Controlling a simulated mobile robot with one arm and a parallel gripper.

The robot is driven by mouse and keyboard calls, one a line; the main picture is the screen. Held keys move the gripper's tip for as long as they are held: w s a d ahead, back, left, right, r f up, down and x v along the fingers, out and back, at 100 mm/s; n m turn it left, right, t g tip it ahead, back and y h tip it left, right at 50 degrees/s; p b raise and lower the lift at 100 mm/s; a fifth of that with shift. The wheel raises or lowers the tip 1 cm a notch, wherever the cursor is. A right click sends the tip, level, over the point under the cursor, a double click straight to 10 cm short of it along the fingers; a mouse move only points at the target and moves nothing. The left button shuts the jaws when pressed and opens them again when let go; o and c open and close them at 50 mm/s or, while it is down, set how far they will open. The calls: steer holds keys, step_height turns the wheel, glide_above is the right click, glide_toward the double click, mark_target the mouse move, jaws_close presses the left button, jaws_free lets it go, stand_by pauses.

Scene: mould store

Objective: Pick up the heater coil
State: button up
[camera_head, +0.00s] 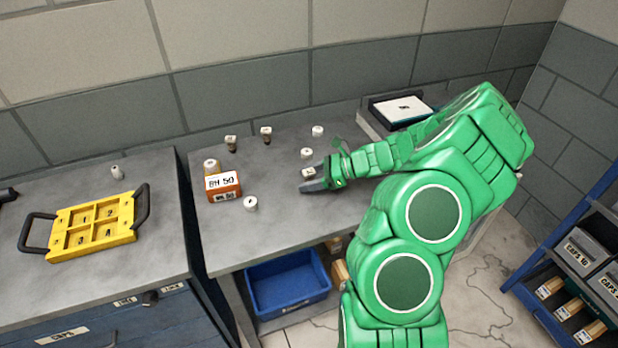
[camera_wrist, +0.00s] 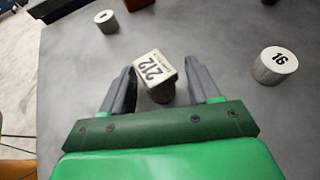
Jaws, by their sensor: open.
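A small piece with a white top marked 212 (camera_wrist: 155,72) and a brownish side stands on the grey bench, between the fingers of my gripper (camera_wrist: 162,84) in the wrist view. No part is named as the heater coil, so I cannot tell for sure that this piece is it. In the head view the same tagged piece (camera_head: 308,173) shows by the fingers of my gripper (camera_head: 314,182), partly hidden by them. My gripper is open, low over the bench, with a finger on either side of the piece. I see no clear contact.
A white cylinder marked 16 (camera_wrist: 274,68) stands to the right in the wrist view; another (camera_head: 250,204) stands left of my gripper. An orange BH 50 box (camera_head: 223,186), two tagged dark parts (camera_head: 266,136) and a black tray (camera_head: 376,107) are on the bench. A blue bin (camera_head: 288,284) sits below.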

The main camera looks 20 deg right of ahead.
steer(key=shift+c, duration=0.2)
steer(key=c, duration=1)
steer(key=shift+r, duration=0.1)
